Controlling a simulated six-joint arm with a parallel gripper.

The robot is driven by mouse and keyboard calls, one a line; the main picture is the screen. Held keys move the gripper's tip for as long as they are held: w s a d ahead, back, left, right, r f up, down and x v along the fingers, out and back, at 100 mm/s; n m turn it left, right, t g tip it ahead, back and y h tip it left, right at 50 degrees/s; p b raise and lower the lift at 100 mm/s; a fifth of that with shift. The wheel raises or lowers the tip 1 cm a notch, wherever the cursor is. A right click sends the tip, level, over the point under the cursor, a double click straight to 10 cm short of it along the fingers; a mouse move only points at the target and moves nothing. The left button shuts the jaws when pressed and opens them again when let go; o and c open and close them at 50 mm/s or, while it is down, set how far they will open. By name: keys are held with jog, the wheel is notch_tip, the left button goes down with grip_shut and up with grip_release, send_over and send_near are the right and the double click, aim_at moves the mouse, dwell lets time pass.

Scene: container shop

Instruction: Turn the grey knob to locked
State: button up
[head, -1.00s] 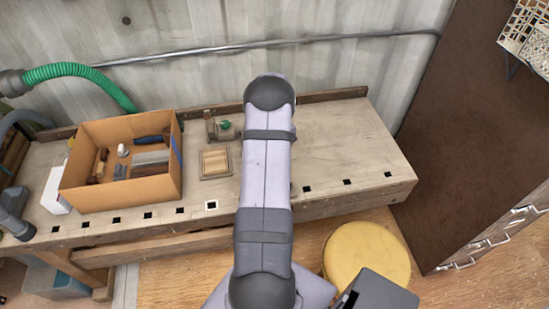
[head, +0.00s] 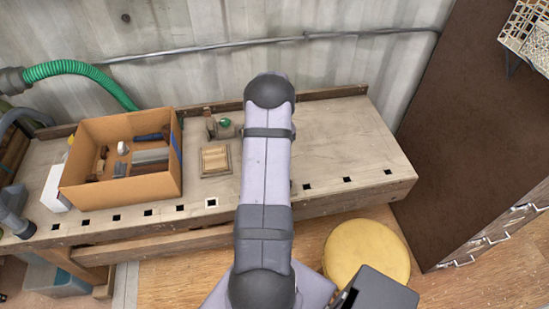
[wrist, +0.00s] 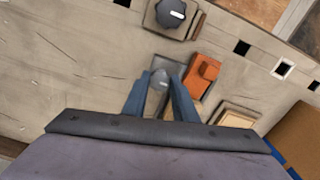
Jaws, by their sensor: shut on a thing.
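In the wrist view, a light grey knob (wrist: 160,78) shows between the fingertips of my gripper (wrist: 161,84). The two blue fingers are closed on its sides. The knob's pointer or mark, and so its setting, cannot be made out. In the head view my own arm stands in front of this part of the bench and hides the knob and the gripper.
In the wrist view, an orange block (wrist: 203,72) is close beside the fingers. A dark knob with a white mark (wrist: 170,13) is farther off. A wooden square (head: 214,160) and an open cardboard box (head: 120,197) stand left on the bench. The bench's right part is clear.

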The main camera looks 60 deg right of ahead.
jog(key=m+b, duration=0.1)
jog(key=m, duration=0.3)
jog(key=shift+m+b, duration=0.3)
jog(key=m+b, duration=0.1)
jog(key=m, duration=0.3)
jog(key=shift+w, duration=0.1)
jog(key=m, duration=0.5)
jog(key=shift+b, duration=0.4)
jog(key=shift+r+m, duration=0.1)
jog(key=shift+m, duration=1.8)
jog(key=shift+d, duration=0.1)
jog(key=o, duration=1)
jog(key=shift+o, duration=0.2)
